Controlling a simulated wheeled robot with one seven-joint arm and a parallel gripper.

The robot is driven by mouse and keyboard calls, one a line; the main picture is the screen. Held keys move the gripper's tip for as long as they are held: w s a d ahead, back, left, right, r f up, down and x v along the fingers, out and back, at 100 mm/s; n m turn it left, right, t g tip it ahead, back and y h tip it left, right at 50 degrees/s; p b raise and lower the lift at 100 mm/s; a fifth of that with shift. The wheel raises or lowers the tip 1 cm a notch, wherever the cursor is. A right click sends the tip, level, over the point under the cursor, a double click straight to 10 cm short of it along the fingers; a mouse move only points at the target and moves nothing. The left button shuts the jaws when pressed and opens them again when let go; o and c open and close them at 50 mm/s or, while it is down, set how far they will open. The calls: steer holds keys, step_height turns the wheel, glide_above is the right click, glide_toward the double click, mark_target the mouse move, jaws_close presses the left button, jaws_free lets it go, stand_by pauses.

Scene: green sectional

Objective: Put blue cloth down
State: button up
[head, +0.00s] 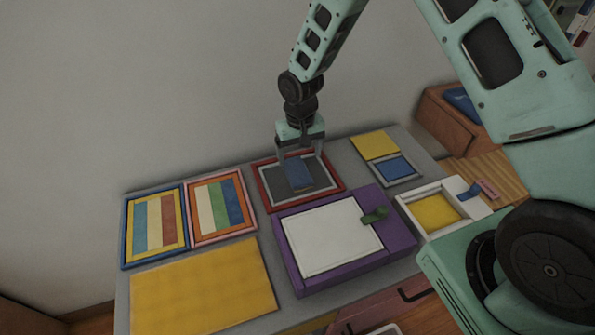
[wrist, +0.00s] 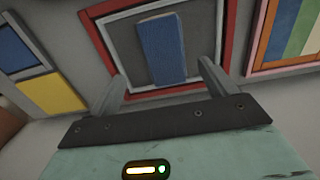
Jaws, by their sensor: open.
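The blue cloth (head: 298,173) is a small folded strip lying on the dark inner panel of a red-framed tray (head: 268,195) at the back middle of the table. In the wrist view the cloth (wrist: 162,50) lies inside the red frame (wrist: 225,30), ahead of the fingertips. My gripper (head: 302,157) points down over the tray with its fingers spread. In the wrist view my gripper (wrist: 160,78) is open, with a finger on each side of the cloth and a gap to it. Nothing is visibly held.
On the grey table are two striped panels (head: 154,222) at left, a yellow sheet (head: 205,290) in front, and a purple box (head: 400,232) with a white panel. A white-framed yellow tray (head: 405,207) and a blue square (head: 393,168) stand at right.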

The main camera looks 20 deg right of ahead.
mark_target(298, 170)
steer(key=shift+a+f+p, duration=0.2)
steer(key=shift+f+p, duration=0.25)
steer(key=shift+f, duration=1.05)
steer(key=shift+a+f+p, duration=0.15)
steer(key=shift+f+p, duration=0.3)
steer(key=shift+f, duration=1)
steer(key=c, duration=1.2)
steer(key=shift+o, duration=0.2)
steer(key=shift+r, duration=0.15)
